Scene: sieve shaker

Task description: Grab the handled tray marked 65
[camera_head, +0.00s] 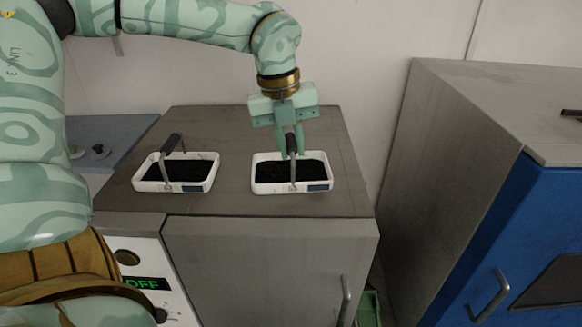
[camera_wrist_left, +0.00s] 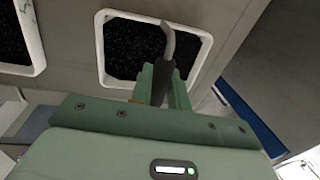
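Two white handled trays with black contents sit side by side on a grey cabinet top. My left gripper (camera_head: 291,150) points down at the right tray (camera_head: 272,189), its fingers on either side of the dark handle grip (camera_head: 291,143). In the left wrist view, the fingers (camera_wrist_left: 162,85) lie close along both sides of this grip; whether they press on it is unclear. The right tray also shows in the left wrist view (camera_wrist_left: 204,50). The left tray (camera_head: 150,186) stands apart, its handle free. The front labels are too small to read. My right gripper is out of view.
The grey cabinet top (camera_head: 240,205) has free room between and behind the trays. A device with a green "OFF" display (camera_head: 142,283) is at the lower left. A blue-fronted cabinet (camera_head: 530,240) stands at the right, across a gap. A wall is behind.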

